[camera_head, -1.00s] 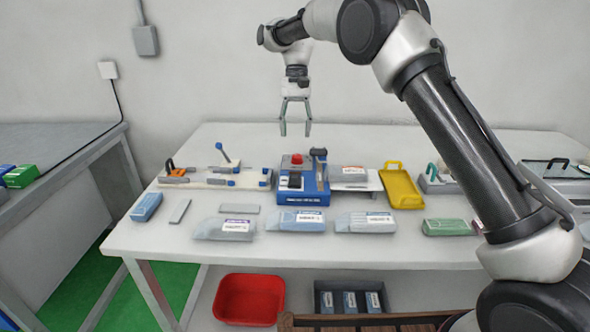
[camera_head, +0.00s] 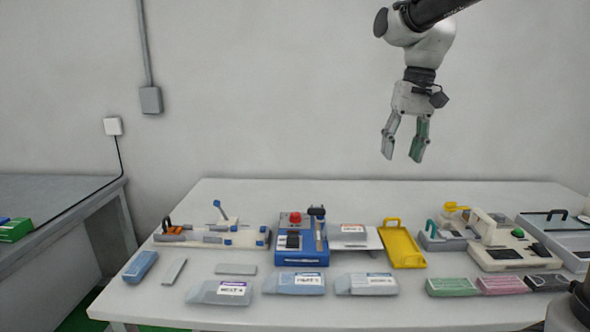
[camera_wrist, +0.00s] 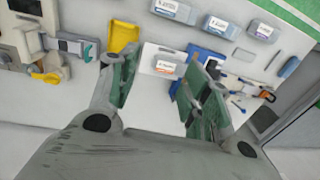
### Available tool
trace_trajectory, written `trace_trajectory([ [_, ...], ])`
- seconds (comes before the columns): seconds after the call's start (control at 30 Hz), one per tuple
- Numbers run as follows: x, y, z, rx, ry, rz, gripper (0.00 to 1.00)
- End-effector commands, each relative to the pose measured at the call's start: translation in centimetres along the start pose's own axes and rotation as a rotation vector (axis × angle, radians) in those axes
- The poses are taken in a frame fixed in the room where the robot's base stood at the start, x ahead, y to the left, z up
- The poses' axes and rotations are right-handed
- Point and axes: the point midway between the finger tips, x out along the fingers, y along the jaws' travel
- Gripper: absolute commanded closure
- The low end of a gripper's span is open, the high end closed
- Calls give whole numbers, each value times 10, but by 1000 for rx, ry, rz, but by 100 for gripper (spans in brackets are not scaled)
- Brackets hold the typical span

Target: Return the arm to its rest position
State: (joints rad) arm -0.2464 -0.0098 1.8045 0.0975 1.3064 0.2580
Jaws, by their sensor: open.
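My gripper (camera_head: 405,146) hangs in the air in the head view, well above the back of the white table (camera_head: 210,198). Its fingers point down and are spread apart with nothing between them. In the wrist view the two green-padded fingers (camera_wrist: 155,98) are apart, with the tabletop far below. My arm reaches in from the upper right of the head view, and most of it is out of frame.
On the table stand a blue device (camera_head: 288,257) with a red button, a yellow tray (camera_head: 408,262), a cream machine (camera_head: 478,258) and several labelled packs, including a green one (camera_head: 452,288). A grey side table (camera_head: 62,187) stands at left. The air around my gripper is clear.

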Motion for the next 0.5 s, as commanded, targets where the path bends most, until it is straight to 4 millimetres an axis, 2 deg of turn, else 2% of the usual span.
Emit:
trace_trajectory([
  [0.03,-7,21,25,1,42,1,52],
  [0.2,-4,78,102,-14,172,20,52],
  [0.3,8,103,144,-24,241,40,52],
  [0.4,24,121,178,-35,296,61,52],
  [0.5,38,132,200,-43,334,78,52],
])
